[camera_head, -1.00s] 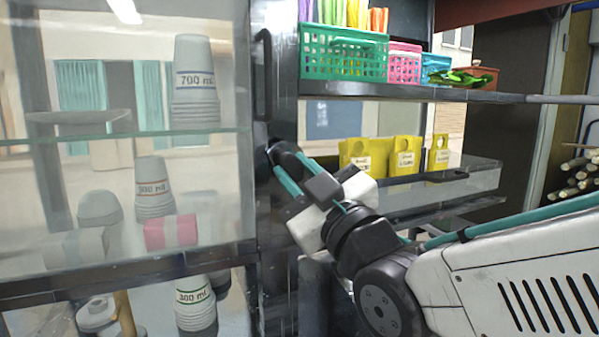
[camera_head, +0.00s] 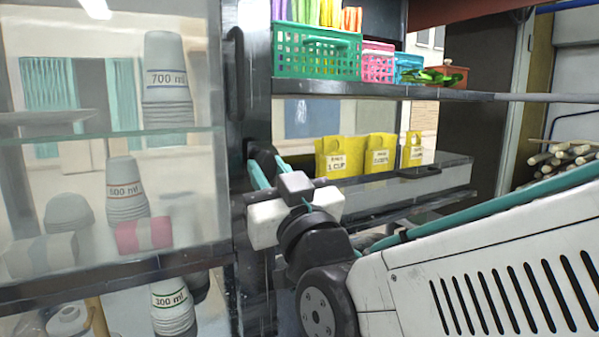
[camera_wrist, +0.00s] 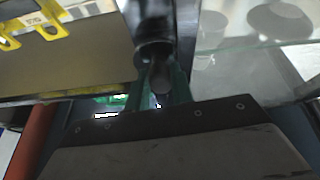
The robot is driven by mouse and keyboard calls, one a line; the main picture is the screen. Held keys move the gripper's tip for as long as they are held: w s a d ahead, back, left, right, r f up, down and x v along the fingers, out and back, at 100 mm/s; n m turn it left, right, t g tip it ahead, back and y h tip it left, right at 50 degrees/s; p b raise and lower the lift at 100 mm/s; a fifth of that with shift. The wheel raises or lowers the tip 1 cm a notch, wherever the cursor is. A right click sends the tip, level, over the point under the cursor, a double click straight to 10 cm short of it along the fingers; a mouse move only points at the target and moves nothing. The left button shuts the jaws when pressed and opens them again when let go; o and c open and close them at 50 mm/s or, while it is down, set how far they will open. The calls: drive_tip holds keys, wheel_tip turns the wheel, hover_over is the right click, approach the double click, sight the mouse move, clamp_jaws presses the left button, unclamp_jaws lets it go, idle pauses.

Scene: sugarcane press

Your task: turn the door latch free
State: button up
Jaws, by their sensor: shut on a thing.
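The glass cabinet door (camera_head: 110,131) stands at the left in the head view, with a dark frame. The black door latch (camera_wrist: 153,25) shows in the wrist view as a dark rounded piece at the top middle, reaching down between the fingers. My gripper (camera_head: 259,172) is at the dark post on the door's right edge, its teal fingers pointing up and left. In the wrist view my gripper (camera_wrist: 160,88) is shut on the latch. The latch's turn angle is hard to tell, as the fingers and dark surroundings hide much of it.
Stacked cups (camera_head: 166,80) stand behind the glass. Right of the post, a shelf (camera_head: 400,91) carries a green basket (camera_head: 316,51) and other baskets. Cane sticks (camera_head: 566,160) lie at the far right.

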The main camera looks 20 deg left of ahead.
drive_tip(key=o, duration=1)
drive_tip(key=shift+w, duration=0.1)
drive_tip(key=shift+v, duration=3.9)
drive_tip(key=shift+r, duration=0.1)
